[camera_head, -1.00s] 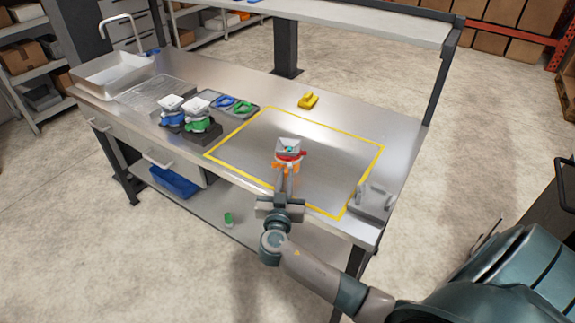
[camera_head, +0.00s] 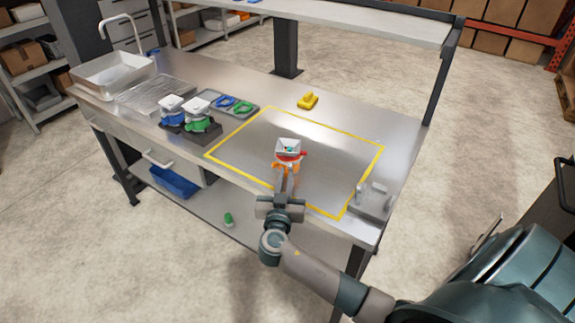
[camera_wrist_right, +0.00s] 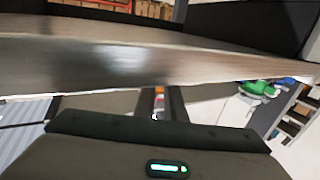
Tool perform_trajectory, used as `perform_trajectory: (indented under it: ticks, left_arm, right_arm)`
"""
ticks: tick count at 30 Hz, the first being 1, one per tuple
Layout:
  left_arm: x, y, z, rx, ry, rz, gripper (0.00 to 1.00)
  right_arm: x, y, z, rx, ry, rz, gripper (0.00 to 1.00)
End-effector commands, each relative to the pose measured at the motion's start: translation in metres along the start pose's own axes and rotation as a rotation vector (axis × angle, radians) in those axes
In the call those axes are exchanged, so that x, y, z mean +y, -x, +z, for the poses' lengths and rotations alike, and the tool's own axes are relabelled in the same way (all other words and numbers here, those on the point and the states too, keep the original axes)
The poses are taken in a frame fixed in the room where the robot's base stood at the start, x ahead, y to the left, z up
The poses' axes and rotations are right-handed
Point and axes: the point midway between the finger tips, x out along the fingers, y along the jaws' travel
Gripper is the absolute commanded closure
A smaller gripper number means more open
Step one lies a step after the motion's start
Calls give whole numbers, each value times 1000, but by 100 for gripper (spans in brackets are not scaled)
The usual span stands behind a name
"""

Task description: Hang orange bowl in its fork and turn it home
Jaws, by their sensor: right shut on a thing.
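The orange bowl (camera_head: 279,166) is held upright over the yellow-outlined area. A white square hopper (camera_head: 289,146) sits above it with a red band between. My right gripper (camera_head: 286,183) is shut on the orange part from the near side. A small orange patch also shows between the fingers in the right wrist view (camera_wrist_right: 159,90). A grey bracket with upright prongs (camera_head: 375,198) stands at the right front of the bench; I cannot tell whether it is the fork. The gap under the bowl is hard to judge. My left gripper is out of view.
Blue (camera_head: 172,110) and green (camera_head: 198,116) dispensers with white tops stand in a dark base at the left. A grey tray (camera_head: 247,117) with blue and green parts lies behind. A yellow object (camera_head: 308,100) sits at the back. Most of the outlined area is clear.

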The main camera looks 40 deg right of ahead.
Motion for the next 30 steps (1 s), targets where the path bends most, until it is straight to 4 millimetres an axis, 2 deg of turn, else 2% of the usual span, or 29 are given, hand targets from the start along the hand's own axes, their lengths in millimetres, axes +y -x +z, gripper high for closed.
perform_trajectory:
  ticks: [14, 30]
  left_arm:
    - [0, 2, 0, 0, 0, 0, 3]
    - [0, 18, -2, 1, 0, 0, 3]
  right_arm:
    - [0, 0, -3, 0, 0, 0, 100]
    - [0, 0, -38, 1, -1, 0, 100]
